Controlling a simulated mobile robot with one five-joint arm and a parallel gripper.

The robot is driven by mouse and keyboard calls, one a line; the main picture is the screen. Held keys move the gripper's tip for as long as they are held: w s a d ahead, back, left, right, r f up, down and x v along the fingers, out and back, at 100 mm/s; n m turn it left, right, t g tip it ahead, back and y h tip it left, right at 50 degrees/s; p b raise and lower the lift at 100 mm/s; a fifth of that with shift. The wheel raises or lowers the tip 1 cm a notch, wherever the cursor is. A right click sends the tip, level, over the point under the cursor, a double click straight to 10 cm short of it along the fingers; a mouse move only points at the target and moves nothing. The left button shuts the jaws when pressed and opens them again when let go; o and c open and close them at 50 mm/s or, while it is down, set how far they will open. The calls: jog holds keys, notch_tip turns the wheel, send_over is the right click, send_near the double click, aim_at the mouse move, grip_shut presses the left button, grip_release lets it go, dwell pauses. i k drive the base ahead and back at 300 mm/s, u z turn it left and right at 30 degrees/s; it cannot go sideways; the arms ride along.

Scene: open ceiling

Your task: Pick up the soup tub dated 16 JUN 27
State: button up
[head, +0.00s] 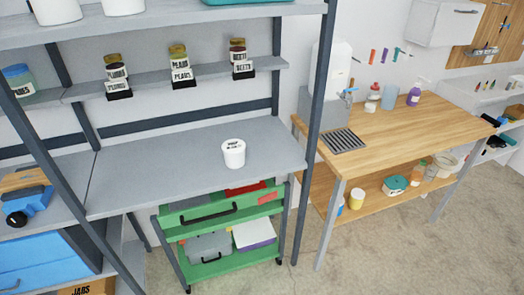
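A small white tub (233,155) with dark print on its lid stands upright on the grey worktop (160,165), near its right end. The print is too small to read, so I cannot tell whether it is a soup tub or which date it bears. Two larger white containers (56,10) (123,5) stand on the top shelf at the upper left, cut off by the frame edge, with no label showing. My gripper is not in view.
Labelled jars, including pears (181,66) and beets (240,60), stand on a narrow shelf above the worktop. A green cart (235,213) stands below it. A wooden bench (420,115) is at the right. A dark post (318,110) rises right of the tub. Floor is clear at front right.

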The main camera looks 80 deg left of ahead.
aim_at(234, 150)
jog(key=u, duration=3.9)
jog(key=i, duration=0.9)
jog(key=u, duration=0.05)
